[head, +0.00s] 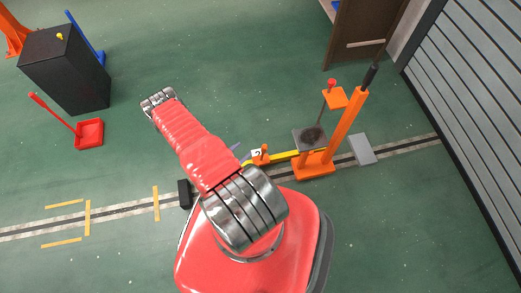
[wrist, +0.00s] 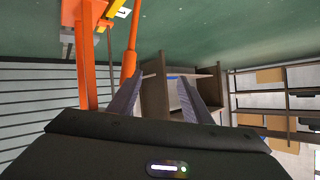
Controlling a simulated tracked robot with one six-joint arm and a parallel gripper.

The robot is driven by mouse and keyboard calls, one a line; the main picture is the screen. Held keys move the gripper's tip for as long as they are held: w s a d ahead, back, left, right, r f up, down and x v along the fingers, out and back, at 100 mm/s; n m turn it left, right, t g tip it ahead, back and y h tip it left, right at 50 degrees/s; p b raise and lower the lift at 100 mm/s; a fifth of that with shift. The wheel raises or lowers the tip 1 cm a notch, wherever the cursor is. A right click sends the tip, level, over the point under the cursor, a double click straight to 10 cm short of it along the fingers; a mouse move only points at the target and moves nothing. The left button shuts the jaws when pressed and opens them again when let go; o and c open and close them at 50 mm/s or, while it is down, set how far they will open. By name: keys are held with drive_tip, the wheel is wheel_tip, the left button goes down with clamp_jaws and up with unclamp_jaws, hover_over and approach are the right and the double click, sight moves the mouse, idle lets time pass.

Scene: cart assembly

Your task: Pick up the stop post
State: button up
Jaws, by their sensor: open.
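No part is clearly recognisable as the stop post. One small upright orange piece (head: 264,153) stands by a white numbered tag (head: 257,154) on the yellow strip, just right of my arm in the head view. My gripper (wrist: 163,77) is open in the wrist view, its two grey fingers apart with nothing between them. In the head view my red arm hides most of it; only a greyish tip shows near the tag.
An orange stand (head: 314,168) with a slanted orange column (head: 346,130) and dark plate (head: 310,139) stands right of my arm. A black block (head: 184,193) and grey block (head: 361,150) lie on the floor track.

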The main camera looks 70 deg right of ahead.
drive_tip(key=g, duration=0.1)
approach(262, 151)
drive_tip(key=d, duration=0.1)
drive_tip(key=shift+s+f, duration=0.3)
drive_tip(key=shift+s, duration=0.1)
drive_tip(key=shift+r+x, duration=0.1)
drive_tip(key=shift+x, duration=2)
drive_tip(key=shift+r+x, duration=0.15)
drive_tip(key=shift+x, duration=1.9)
drive_tip(key=shift+d+h, duration=0.2)
drive_tip(key=shift+h, duration=0.1)
drive_tip(key=x, duration=0.5)
drive_tip(key=shift+d, duration=0.2)
drive_tip(key=shift+c, duration=0.6)
